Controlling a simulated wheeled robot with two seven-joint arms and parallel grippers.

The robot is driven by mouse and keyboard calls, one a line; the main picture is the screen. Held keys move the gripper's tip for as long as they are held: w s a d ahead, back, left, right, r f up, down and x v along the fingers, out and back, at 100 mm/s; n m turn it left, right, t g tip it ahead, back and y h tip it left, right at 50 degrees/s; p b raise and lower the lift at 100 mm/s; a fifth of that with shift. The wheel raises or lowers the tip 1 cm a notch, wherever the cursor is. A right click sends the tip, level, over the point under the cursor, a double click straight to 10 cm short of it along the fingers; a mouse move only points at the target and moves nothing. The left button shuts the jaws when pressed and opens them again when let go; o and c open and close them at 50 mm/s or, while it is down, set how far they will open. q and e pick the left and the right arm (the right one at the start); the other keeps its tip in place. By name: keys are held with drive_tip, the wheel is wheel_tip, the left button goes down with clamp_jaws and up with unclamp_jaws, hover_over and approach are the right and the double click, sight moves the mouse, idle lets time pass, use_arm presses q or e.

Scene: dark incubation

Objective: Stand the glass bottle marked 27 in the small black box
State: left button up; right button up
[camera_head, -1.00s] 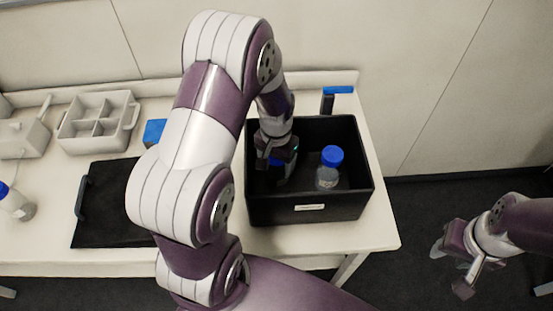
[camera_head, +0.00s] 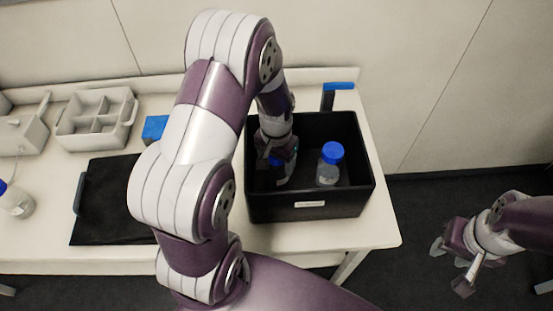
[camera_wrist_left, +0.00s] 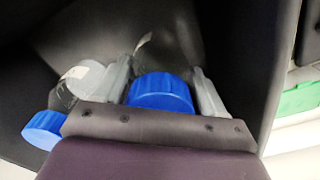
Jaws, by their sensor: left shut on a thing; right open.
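The black box (camera_head: 309,211) stands on the right end of the white table. My left gripper (camera_head: 280,165) reaches down inside its left part and is shut on a blue-capped bottle, whose blue cap (camera_wrist_left: 161,92) shows between the fingers in the left wrist view. The gripper hides most of this bottle in the head view. A second clear bottle with a blue cap (camera_head: 331,163) stands upright in the right part of the box; it also shows in the left wrist view (camera_wrist_left: 44,130). I cannot read a number on either bottle. My right gripper (camera_head: 450,268) is open and empty, right of the table.
A black lid or tray with a handle (camera_head: 110,215) lies left of the box. A grey divided carrier (camera_head: 97,121) and a blue block (camera_head: 154,129) are behind it. Another blue-capped bottle (camera_head: 17,203) stands at far left. A blue-topped item (camera_head: 338,87) is behind the box.

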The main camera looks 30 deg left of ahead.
use_arm(q)
drive_tip(key=shift+f, duration=0.3)
drive_tip(key=o, duration=1.6)
drive_tip(key=shift+o, duration=0.2)
wheel_tip(320, 180, up, 13)
drive_tip(key=shift+f+b, duration=0.1)
drive_tip(key=shift+b, duration=0.3)
